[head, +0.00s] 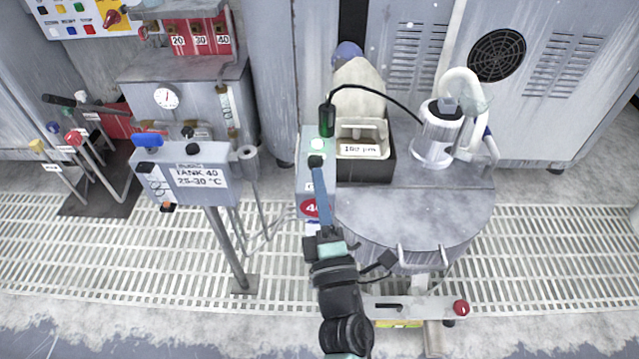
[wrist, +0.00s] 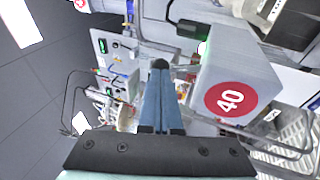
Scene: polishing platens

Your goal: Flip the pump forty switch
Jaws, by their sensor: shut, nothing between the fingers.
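A pale grey box with a red round "40" label (head: 309,207) stands at the left of the round metal tank. In the wrist view its label side (wrist: 232,98) faces me, close on the right. A pale green lamp (head: 318,144) glows on its top; a green glow (wrist: 202,48) shows at its edge in the wrist view. My gripper (head: 316,160) is shut and empty, its blue fingers ending in a dark tip over the box's top. In the wrist view the tip (wrist: 160,64) is left of the box. I cannot make out the switch lever; the fingers may hide it.
A green and black plug (head: 326,120) with a cable runs to a white pump (head: 436,135) on the tank (head: 415,215). A white tray (head: 362,140) sits right of the box. A "TANK 40" sign stand (head: 190,178) is left. Grated floor (head: 120,250) is open there.

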